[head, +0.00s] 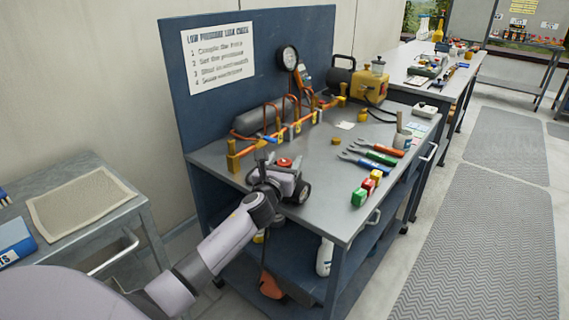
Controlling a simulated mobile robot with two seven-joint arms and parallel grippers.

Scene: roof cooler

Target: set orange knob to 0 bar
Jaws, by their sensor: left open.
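On the workbench an orange pipe manifold (300,126) with yellow fittings stands in front of a grey cylinder. A round dial gauge (288,58) is on the blue back panel; its reading is too small to tell. I cannot pick out the orange knob for certain among the orange parts. A small red round part (285,162) shows just behind my left wrist. My left gripper (263,154) is over the bench's near left part, in front of the manifold. It is open, and its fingers are small and partly hidden by my wrist. My right gripper is out of view.
A yellow and black pump (368,84) stands at the bench's back right. Wrenches (370,157) and several coloured blocks (368,187) lie right of my arm. A side table (82,230) is at the left. The floor mat (475,235) at right is clear.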

